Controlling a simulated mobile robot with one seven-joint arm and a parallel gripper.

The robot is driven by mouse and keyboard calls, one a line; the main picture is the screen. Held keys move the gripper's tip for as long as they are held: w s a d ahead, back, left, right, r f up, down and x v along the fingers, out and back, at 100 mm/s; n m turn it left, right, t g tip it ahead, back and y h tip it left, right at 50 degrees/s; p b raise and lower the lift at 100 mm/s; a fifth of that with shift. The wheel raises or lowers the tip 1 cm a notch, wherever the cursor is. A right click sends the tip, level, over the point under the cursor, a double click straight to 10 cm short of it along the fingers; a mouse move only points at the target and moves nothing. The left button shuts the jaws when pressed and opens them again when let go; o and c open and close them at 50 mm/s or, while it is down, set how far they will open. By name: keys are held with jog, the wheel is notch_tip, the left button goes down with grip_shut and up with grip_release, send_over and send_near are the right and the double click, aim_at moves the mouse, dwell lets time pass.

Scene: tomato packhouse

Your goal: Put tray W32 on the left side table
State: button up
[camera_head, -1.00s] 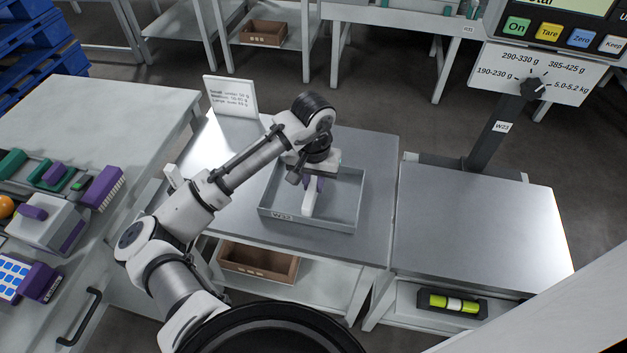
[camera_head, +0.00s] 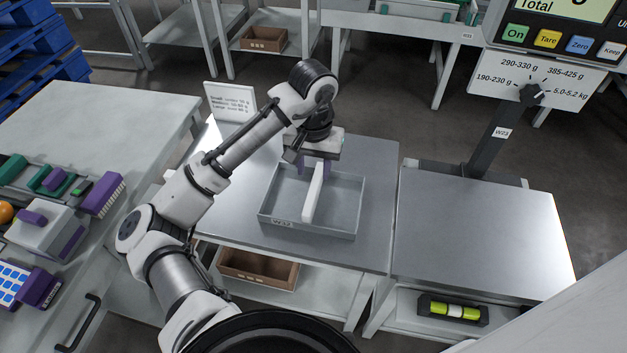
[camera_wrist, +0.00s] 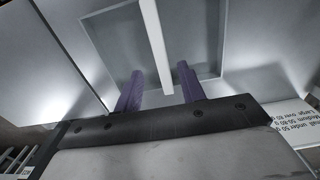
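A shallow grey metal tray (camera_head: 330,229) stands flat on the metal-topped table (camera_head: 372,190) left of the scale. Its front label seems to read W32, but it is small. An upright white bar (camera_head: 312,195) runs across the middle of the tray. My gripper (camera_head: 316,168) is over the far end of that bar, its purple fingers pointing down. In the wrist view the fingers (camera_wrist: 160,74) are spread, one on each side of the white bar (camera_wrist: 154,40), with gaps to it. It holds nothing.
A sign (camera_head: 230,102) stands at the table's back left. At right is the bare scale plate (camera_head: 480,235) with its post and display. The left bench (camera_head: 105,120) holds tools in front and is clear behind. A brown box (camera_head: 258,268) sits on the shelf below.

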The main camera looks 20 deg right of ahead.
aim_at(314, 188)
jog(key=shift+r, duration=2.25)
